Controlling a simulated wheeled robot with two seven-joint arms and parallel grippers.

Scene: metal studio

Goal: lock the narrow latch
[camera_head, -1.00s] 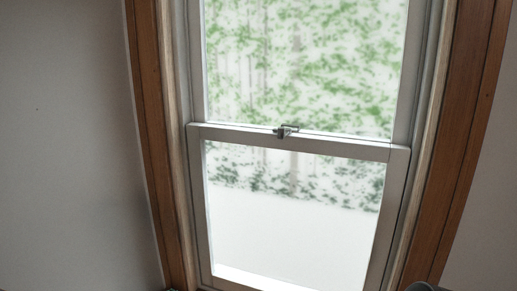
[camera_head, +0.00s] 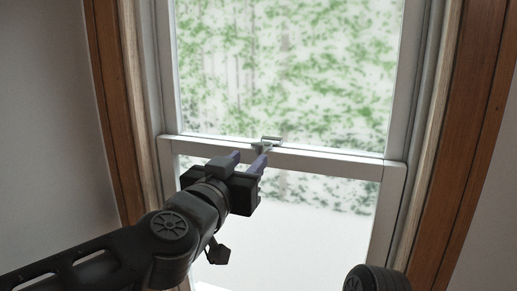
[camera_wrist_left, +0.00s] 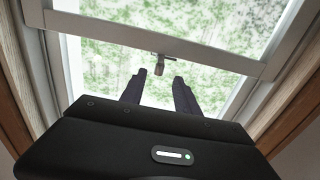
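The narrow latch (camera_head: 268,142) is a small metal piece on the middle rail of the sash window. In the left wrist view the latch (camera_wrist_left: 160,64) shows just beyond the fingertips, between them and a little toward the left finger. My left gripper (camera_head: 250,160) is open and empty, its two purple-grey fingers apart and pointing at the latch from below and in front. I cannot tell whether a finger touches it. In the left wrist view the gripper (camera_wrist_left: 160,80) shows a clear gap between its fingers. A dark rounded part of my body stands at bottom right; my right gripper is not visible.
The window's pale middle rail (camera_head: 335,163) runs across the view. Brown wooden casing (camera_head: 465,120) stands on both sides, with a plain grey wall (camera_head: 50,130) at left. The space in front of the right half of the window is mostly clear.

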